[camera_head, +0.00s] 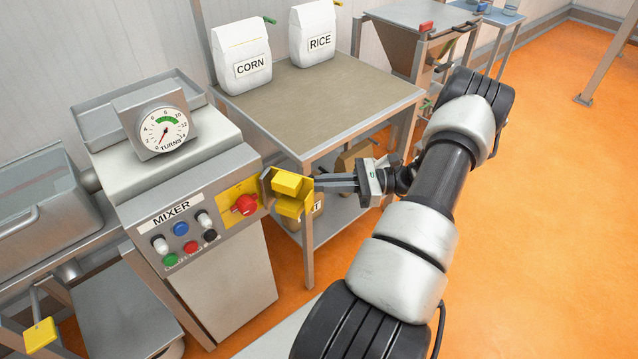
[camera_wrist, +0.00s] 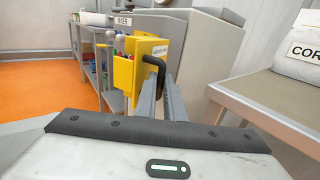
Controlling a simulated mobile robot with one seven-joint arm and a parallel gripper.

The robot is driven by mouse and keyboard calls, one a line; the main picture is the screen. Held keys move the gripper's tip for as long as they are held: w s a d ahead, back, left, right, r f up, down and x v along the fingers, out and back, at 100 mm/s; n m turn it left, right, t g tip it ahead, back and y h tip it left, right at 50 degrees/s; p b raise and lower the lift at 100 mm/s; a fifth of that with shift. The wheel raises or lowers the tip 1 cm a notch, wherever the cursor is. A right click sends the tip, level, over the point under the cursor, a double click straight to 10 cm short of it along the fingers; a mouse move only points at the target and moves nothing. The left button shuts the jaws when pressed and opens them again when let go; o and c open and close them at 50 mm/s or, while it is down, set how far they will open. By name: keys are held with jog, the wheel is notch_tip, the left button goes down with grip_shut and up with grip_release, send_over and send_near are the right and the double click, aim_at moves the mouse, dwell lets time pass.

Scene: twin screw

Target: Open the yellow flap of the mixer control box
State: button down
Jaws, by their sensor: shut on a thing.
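The mixer control box (camera_head: 192,222) is a grey panel with a MIXER label, several buttons and a red knob (camera_head: 245,204) on a yellow plate. The yellow flap (camera_head: 289,186) stands out from the panel's right end, swung away from the knob, which is uncovered. In the wrist view the flap (camera_wrist: 124,73) is a yellow panel with a black handle (camera_wrist: 157,66) on its near side. My gripper (camera_head: 318,184) reaches the flap from the right. Its two fingers (camera_wrist: 160,85) are shut on the handle; the exact contact is partly hidden.
A dial gauge (camera_head: 163,129) sits on top of the mixer. A table (camera_head: 320,100) with CORN (camera_head: 242,55) and RICE (camera_head: 313,35) bags stands behind the flap; its front leg is close to my gripper.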

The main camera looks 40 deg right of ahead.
jog(key=c, duration=1.8)
grip_release()
jog(key=shift+w+r, duration=0.1)
jog(key=shift+w, duration=0.3)
jog(key=shift+c, duration=0.2)
jog(key=shift+s+d, duration=0.1)
jog(key=shift+s, duration=0.05)
jog(key=v, duration=1.7)
jog(key=shift+d, duration=0.1)
